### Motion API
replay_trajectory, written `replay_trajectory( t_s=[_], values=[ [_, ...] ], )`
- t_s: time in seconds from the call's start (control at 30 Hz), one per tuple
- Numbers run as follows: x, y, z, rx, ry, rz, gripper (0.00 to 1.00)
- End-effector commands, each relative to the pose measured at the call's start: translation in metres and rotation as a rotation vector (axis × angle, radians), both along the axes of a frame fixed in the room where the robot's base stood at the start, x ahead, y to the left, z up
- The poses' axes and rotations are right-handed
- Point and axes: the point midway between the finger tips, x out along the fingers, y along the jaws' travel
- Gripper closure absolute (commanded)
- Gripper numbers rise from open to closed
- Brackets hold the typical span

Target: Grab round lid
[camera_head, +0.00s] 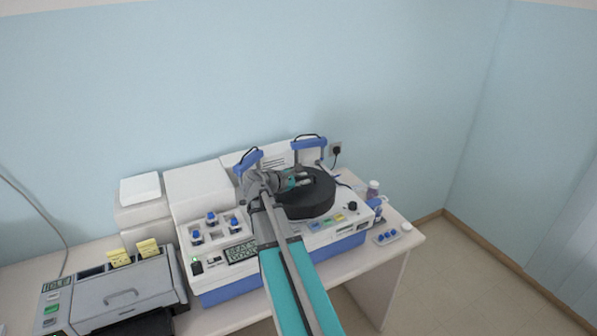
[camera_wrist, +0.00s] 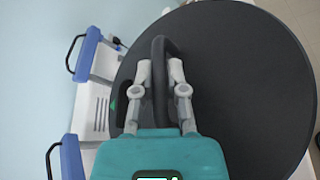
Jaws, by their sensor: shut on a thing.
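The round lid (camera_head: 310,199) is a black disc on top of the white and blue staining machine. It fills much of the wrist view (camera_wrist: 250,80), with a black loop handle (camera_wrist: 160,45) standing up from it. My gripper (camera_wrist: 160,68) is at the handle, with its two grey fingers on either side and shut on it. In the head view my gripper (camera_head: 300,181) is over the left part of the lid, and the handle is mostly hidden. The lid appears to sit on the machine; I cannot tell whether there is a gap beneath it.
Two blue brackets (camera_head: 308,143) (camera_head: 248,160) stand behind the lid. Blue-capped bottles (camera_head: 211,219) sit in the machine's left part. A grey device (camera_head: 121,293) is at the front left. Small bottles (camera_head: 373,189) and a tray of blue-capped vials (camera_head: 386,237) stand at the table's right end.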

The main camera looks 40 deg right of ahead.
Motion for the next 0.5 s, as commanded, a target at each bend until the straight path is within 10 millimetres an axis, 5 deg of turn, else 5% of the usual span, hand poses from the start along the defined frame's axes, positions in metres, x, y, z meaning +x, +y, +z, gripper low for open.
replay_trajectory(
  t_s=[0.2,0.5],
  values=[
    [-0.021,0.011,0.012,-0.001,0.000,0.001,1.00],
    [-0.026,0.013,0.013,-0.001,0.000,0.001,1.00]
  ],
)
